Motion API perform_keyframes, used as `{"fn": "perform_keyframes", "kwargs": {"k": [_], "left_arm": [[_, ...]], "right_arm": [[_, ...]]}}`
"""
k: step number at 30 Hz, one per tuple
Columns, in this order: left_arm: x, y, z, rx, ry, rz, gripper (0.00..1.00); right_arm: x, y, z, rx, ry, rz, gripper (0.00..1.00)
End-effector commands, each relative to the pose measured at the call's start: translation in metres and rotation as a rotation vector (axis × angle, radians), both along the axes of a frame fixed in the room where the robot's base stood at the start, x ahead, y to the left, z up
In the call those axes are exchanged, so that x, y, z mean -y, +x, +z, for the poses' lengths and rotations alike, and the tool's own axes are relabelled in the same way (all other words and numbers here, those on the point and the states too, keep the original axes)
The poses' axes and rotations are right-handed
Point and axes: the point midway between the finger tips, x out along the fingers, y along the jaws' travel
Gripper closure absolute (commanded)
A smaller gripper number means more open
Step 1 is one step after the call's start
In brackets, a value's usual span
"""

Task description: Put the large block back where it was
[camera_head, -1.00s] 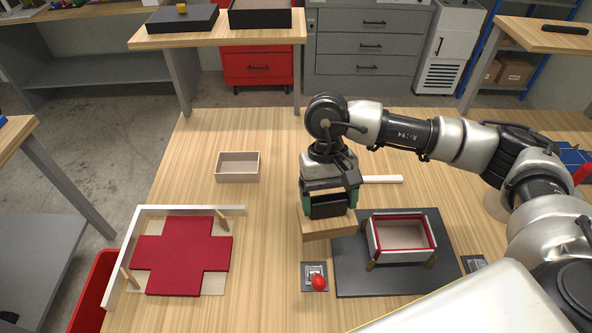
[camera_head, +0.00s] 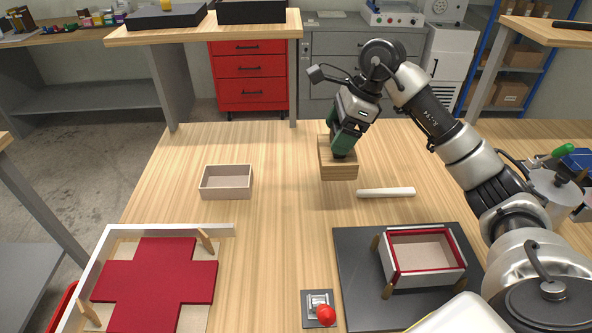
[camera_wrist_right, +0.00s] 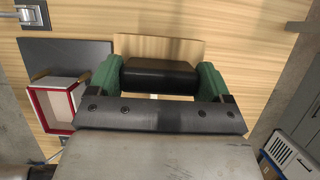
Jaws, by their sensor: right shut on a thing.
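The large wooden block (camera_head: 339,172) is in the far middle of the table in the head view. My right gripper (camera_head: 345,145) is shut on it, with green fingers at its top. I cannot tell whether the block touches the table or hangs just above it. In the right wrist view the block (camera_wrist_right: 160,45) shows partly behind the dark part between the green fingers of the gripper (camera_wrist_right: 160,78). My left gripper is in neither view.
A small open box (camera_head: 227,182) stands left of the block, and a white bar (camera_head: 386,192) lies to its right. Nearer are a dark plate (camera_head: 357,270) with a red-lined box (camera_head: 423,258), a red-knobbed device (camera_head: 320,297), and a red cross-shaped sheet (camera_head: 155,282) in a white frame.

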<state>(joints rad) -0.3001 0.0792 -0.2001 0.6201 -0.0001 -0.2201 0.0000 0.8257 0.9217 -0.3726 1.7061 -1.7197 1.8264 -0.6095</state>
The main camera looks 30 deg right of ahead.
Motion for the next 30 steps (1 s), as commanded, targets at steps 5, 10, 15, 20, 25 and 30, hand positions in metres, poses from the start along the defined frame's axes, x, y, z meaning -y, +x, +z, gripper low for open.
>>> {"fn": "perform_keyframes", "kwargs": {"k": [5, 10, 15, 20, 25, 30], "left_arm": [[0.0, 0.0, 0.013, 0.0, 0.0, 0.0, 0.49], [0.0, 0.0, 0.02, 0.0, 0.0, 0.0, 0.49], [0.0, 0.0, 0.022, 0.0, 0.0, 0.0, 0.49], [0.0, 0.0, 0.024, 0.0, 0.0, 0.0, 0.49], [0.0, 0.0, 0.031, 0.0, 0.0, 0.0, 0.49], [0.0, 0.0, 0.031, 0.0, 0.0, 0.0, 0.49]], "right_arm": [[-0.026, 0.035, -0.021, -0.002, 0.007, 0.004, 0.49], [-0.045, 0.065, -0.042, 0.001, 0.005, 0.006, 0.49], [-0.054, 0.08, -0.055, 0.001, 0.003, 0.005, 0.49], [-0.055, 0.082, -0.064, 0.001, 0.001, 0.005, 0.49], [-0.055, 0.081, -0.088, -0.002, 0.002, 0.006, 0.49], [-0.055, 0.082, -0.097, 0.003, 0.001, 0.006, 0.49]]}}
